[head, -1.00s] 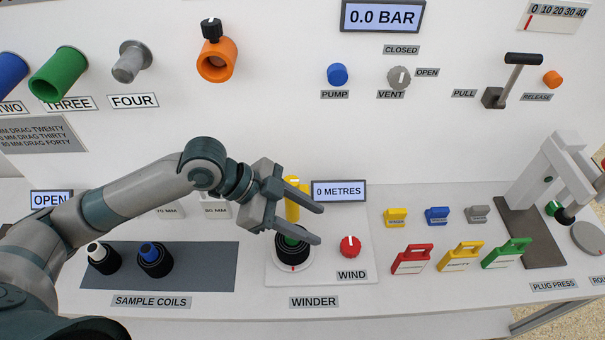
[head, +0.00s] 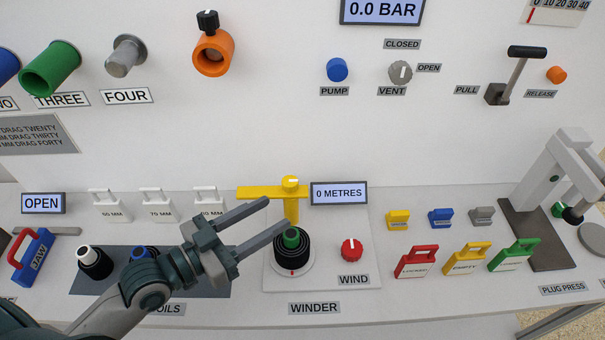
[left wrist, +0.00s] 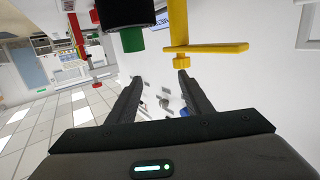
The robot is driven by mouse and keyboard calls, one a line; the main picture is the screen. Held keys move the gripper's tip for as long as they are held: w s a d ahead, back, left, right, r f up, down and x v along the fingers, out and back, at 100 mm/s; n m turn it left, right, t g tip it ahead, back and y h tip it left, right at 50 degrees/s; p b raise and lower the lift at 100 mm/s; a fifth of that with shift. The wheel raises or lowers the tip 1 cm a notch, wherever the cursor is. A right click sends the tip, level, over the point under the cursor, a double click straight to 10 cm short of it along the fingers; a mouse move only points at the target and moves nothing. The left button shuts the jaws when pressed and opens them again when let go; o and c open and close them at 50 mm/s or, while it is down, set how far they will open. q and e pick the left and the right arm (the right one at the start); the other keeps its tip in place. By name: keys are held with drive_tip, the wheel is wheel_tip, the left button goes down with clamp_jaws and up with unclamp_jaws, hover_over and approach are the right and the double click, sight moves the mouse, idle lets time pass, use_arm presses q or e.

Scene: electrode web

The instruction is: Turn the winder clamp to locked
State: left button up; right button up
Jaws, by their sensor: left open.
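The winder clamp (head: 268,192) is a yellow post with a flat yellow arm and a small knob on top; the arm points left in the head view. It also shows at the top of the left wrist view (left wrist: 205,48). A black coil with a green core (head: 293,246) sits on the winder in front of the post. My left gripper (head: 278,217) is open and empty, its fingers pointing up and right, left of the coil and below the clamp arm in the picture. In the left wrist view nothing is between the fingers. My right gripper is not in view.
The red WIND knob (head: 352,250) is right of the coil, and the 0 METRES display (head: 339,193) is right of the clamp. Sample coils (head: 94,263) stand on a dark mat at left. A blue JAW block with a red handle (head: 33,257) is farther left.

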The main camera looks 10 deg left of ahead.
use_arm(q)
drive_tip(key=a+t, duration=0.1)
drive_tip(key=a, duration=0.1)
drive_tip(key=s+a+n+t+y, duration=0.1)
drive_tip(key=a, duration=0.1)
drive_tip(key=shift+s+a+f+y+b, duration=0.2)
drive_tip(key=shift+y+b, duration=0.1)
drive_tip(key=shift+b, duration=0.1)
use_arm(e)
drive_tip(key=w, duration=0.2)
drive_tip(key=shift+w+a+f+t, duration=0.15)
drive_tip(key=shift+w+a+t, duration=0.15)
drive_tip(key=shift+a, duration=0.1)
use_arm(q)
drive_tip(key=shift+w, duration=0.15)
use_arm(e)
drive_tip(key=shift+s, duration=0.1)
